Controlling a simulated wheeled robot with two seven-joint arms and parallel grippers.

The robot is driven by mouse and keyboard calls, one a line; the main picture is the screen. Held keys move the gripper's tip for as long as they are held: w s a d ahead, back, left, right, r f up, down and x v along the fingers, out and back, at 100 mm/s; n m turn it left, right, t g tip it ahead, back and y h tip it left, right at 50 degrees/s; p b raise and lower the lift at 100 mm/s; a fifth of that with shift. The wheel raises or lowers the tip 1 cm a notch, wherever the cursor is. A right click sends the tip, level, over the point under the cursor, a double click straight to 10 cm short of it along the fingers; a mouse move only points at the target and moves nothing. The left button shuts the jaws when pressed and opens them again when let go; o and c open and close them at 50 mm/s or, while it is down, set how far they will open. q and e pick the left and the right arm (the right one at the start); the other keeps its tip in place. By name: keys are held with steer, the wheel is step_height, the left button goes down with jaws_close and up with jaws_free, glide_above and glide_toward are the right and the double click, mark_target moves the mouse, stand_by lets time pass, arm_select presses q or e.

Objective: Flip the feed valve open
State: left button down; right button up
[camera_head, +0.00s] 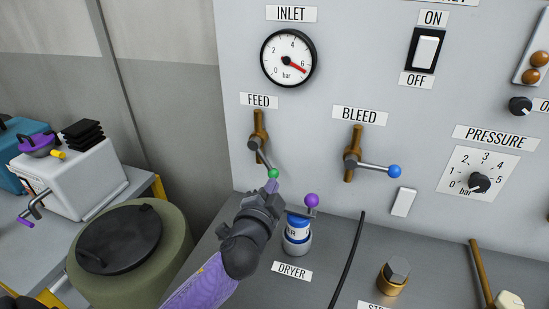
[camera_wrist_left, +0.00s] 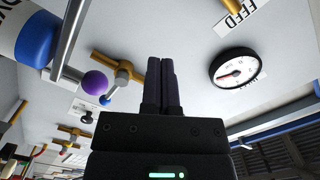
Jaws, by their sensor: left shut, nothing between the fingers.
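The feed valve (camera_head: 258,130) is a brass fitting on the grey panel under the FEED label (camera_head: 258,100). Its grey lever slants down and right to a green knob (camera_head: 273,173). My left gripper (camera_head: 271,185) is shut and empty, with its fingertips just below the green knob; I cannot tell whether they touch it. In the left wrist view, the shut dark fingers (camera_wrist_left: 161,62) point up the picture, and the FEED label (camera_wrist_left: 237,15) shows at the upper right. The green knob is not seen there. My right gripper is not in view.
Right of the feed valve, the bleed valve (camera_head: 352,150) has a level lever with a blue knob (camera_head: 394,171). A purple knob (camera_head: 311,200) stands above the dryer (camera_head: 297,236), close beside my left gripper. The inlet gauge (camera_head: 288,58) is above. A green drum (camera_head: 130,250) stands left.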

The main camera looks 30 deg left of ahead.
mark_target(270, 167)
arm_select(q)
steer(key=w+a+b, duration=0.1)
steer(key=w+a, duration=0.1)
steer(key=w+a+f, duration=0.1)
steer(key=w+a, duration=0.1)
steer(key=w, duration=0.1)
steer(key=w+a+f+b, duration=0.1)
steer(key=w, duration=0.2)
steer(key=shift+w+a+f+b, duration=0.15)
steer(key=shift+w+a+b, duration=0.15)
steer(key=shift+a, duration=0.1)
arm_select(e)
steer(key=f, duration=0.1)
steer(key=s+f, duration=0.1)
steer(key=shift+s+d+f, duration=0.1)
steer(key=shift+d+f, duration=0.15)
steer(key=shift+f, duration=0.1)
arm_select(q)
steer(key=shift+s, duration=0.1)
